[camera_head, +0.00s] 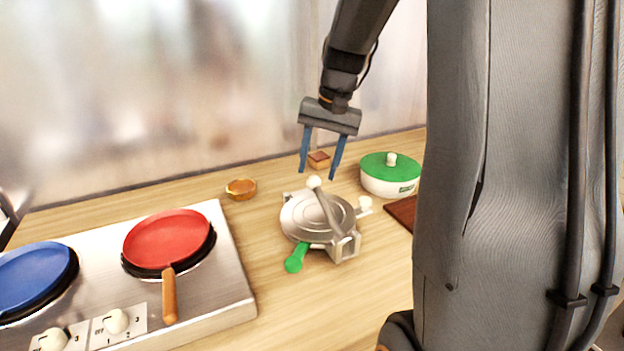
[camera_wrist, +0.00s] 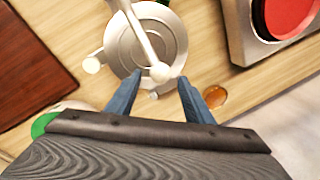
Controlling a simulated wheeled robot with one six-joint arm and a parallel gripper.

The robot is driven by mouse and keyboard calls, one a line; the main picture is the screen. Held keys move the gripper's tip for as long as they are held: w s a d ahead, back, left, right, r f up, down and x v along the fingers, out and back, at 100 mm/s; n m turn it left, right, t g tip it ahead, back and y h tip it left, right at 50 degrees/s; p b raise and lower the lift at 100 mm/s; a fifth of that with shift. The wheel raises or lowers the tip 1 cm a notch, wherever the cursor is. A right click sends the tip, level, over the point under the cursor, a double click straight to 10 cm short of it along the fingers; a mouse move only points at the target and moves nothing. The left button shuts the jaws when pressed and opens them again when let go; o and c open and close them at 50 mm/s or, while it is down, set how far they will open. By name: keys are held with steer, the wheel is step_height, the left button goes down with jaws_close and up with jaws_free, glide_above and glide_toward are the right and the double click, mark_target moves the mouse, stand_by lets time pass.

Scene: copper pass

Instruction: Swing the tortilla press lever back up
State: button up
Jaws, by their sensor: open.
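The tortilla press (camera_head: 314,216) is a round silver metal press on the wooden counter, right of the stove. Its lever (camera_head: 325,207) lies low across the round plate, with a pale knob (camera_head: 314,182) at its far end. A green handle (camera_head: 295,258) sticks out at the front. In the wrist view the press (camera_wrist: 160,25) is at top middle, and the lever knob (camera_wrist: 160,73) shows between the fingers. My gripper (camera_head: 332,176) has blue fingers, is open and empty, and hangs above and behind the press. The fingers look apart from the knob.
A steel stove (camera_head: 236,270) with a red pan (camera_head: 166,238) and a blue pan (camera_head: 36,275) is at left. A small amber bowl (camera_head: 241,189) and a small brown box (camera_head: 319,160) sit behind. A green-lidded pot (camera_head: 390,172) and a dark brown board (camera_head: 402,212) are at right.

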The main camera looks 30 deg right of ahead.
mark_target(315, 176)
steer(key=shift+w+a+f+p, duration=0.1)
steer(key=shift+a+f+p, duration=0.05)
steer(key=shift+f, duration=0.75)
steer(key=shift+w+a+f+p, duration=0.1)
steer(key=shift+a+f+p, duration=0.1)
steer(key=shift+f, duration=0.65)
steer(key=shift+w+a+f+p, duration=0.1)
steer(key=shift+f+p, duration=0.05)
steer(key=shift+f, duration=0.75)
jaws_close()
